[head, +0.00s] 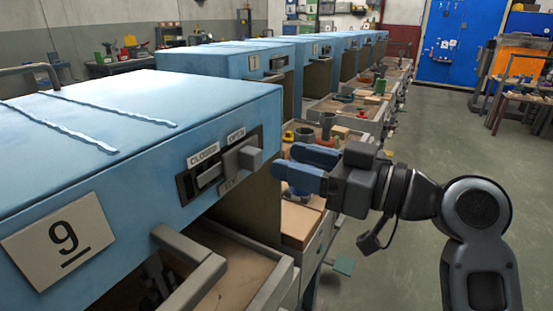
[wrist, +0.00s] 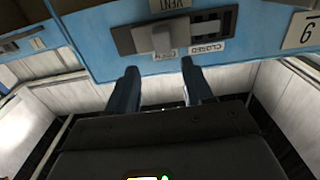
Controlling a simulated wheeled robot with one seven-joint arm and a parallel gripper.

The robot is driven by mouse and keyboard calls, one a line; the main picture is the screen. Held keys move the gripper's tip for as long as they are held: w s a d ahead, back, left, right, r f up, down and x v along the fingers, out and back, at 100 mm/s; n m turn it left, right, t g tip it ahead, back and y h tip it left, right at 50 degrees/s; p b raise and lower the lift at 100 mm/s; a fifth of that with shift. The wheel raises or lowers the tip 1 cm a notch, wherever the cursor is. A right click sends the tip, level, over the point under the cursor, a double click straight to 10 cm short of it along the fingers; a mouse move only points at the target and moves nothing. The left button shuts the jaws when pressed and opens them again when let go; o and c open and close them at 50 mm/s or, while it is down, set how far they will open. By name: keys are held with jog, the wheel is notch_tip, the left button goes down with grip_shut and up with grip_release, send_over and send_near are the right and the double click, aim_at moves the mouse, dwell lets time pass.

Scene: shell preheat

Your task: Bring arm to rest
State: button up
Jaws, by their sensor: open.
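My gripper (head: 304,164) is open and empty, with two blue fingers pointing left toward the blue cabinet (head: 215,108). In the wrist view the fingers of my gripper (wrist: 158,85) stand apart just below a grey sliding handle (wrist: 163,38) on a dark plate. In the head view this handle (head: 242,160) sits at the right end of its slot, by the OPEN label; a CLOSED label is at the left. The fingers appear apart from the handle. My arm reaches in from the right.
A number 9 plate (head: 62,240) marks the cabinet. An open drawer (head: 235,262) with a grey handle lies below it. More blue cabinets (head: 225,58) and cluttered workbenches recede behind. The floor (head: 430,140) to the right is clear.

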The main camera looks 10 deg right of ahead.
jog(key=shift+v, duration=0.85)
jog(key=s+d+f+m+t+h, duration=0.2)
jog(key=s+d+f+m+h, duration=0.4)
jog(key=f, duration=0.5)
jog(key=s+d+f+m+t+h, duration=0.2)
jog(key=s+f+m+h, duration=0.25)
jog(key=s+f, duration=0.55)
jog(key=s+d+h, duration=0.1)
jog(key=s+h, duration=0.1)
jog(key=s, duration=0.9)
jog(key=s+d+r+h, duration=0.1)
jog(key=s+d, duration=0.1)
jog(key=s, duration=0.9)
jog(key=shift+r+h, duration=0.25)
jog(key=shift+h, duration=0.1)
jog(key=shift+d, duration=0.1)
